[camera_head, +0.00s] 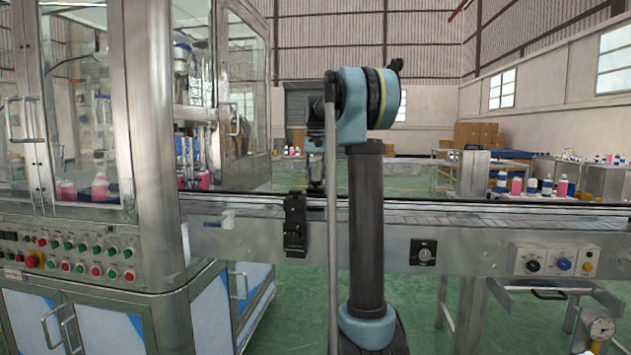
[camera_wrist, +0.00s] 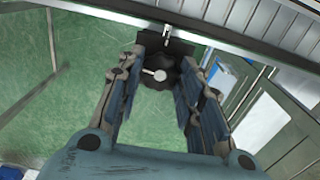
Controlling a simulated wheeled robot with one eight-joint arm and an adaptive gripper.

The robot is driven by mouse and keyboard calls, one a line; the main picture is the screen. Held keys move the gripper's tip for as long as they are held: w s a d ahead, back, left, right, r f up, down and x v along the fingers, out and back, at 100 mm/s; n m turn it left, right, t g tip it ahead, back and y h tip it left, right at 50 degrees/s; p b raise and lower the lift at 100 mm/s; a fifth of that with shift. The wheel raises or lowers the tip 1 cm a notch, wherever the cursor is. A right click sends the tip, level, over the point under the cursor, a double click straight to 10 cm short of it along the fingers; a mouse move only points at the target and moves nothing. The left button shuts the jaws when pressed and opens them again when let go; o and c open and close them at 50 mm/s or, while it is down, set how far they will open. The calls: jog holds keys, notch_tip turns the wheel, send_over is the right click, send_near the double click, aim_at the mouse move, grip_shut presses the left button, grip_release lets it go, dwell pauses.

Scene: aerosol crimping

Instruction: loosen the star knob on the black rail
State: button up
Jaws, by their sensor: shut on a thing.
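The star knob (camera_wrist: 153,76), dark with a pale centre, sits between the two fingers of my gripper (camera_wrist: 163,72) in the wrist view. The fingers are closed in around it from both sides, and their contact points are partly unclear. A black bracket (camera_wrist: 181,46) shows just behind the knob, at the black rail (camera_wrist: 235,47) along the conveyor edge. In the head view the black rail (camera_head: 480,201) runs along the conveyor top. My gripper (camera_head: 316,187) shows there only in part, beside my arm, and the knob cannot be made out.
A black bracket block (camera_head: 295,224) hangs on the conveyor's near side. The glass-walled machine (camera_head: 155,130) with its button panel stands at the left. A control box (camera_head: 555,262) is on the conveyor at the right. Several bottles (camera_head: 530,187) stand beyond it. Green floor is open below.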

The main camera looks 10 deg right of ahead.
aim_at(316, 181)
jog(key=shift+n, duration=0.9)
jog(key=o, duration=1.1)
notch_tip(316, 181, up, 12)
jog(key=shift+w+f, duration=0.1)
